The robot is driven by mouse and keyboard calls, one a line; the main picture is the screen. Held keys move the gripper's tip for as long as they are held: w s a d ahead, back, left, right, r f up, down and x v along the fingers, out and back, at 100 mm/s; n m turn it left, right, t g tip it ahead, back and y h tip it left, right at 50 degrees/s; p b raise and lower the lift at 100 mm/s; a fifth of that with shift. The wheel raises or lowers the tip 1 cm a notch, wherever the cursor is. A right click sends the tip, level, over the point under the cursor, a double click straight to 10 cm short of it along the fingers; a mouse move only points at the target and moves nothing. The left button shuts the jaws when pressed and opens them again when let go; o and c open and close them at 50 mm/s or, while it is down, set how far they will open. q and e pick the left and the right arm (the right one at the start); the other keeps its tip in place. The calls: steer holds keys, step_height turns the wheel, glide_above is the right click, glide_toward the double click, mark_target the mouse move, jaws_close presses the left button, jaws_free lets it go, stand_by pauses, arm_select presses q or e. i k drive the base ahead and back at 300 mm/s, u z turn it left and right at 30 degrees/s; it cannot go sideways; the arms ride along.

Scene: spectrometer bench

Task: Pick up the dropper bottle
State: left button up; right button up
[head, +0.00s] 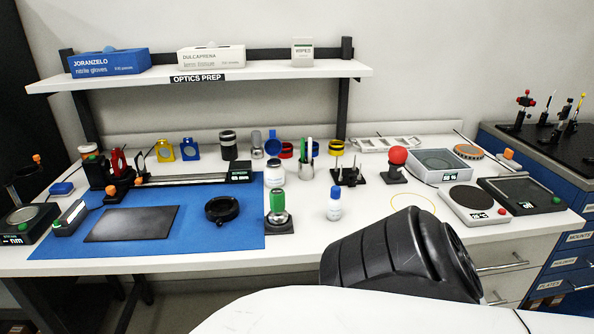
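A small white bottle with a blue cap (334,203), which looks like the dropper bottle, stands upright on the white bench top (310,235) near the front edge, right of the blue mat (190,245). It is fully visible and nothing touches it. Neither of my grippers is in view. A black link of my own arm rises in front of the bench at lower right, to the right of and nearer than the bottle.
A green-topped device (278,208) stands just left of the bottle, and a white jar (275,171) behind it. A red ball on a stand (396,165) and a post holder (348,176) are behind right. A yellow ring (413,207) lies to the right.

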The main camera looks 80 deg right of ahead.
mark_target(334, 206)
steer(key=i, duration=1)
steer(key=z, duration=2.65)
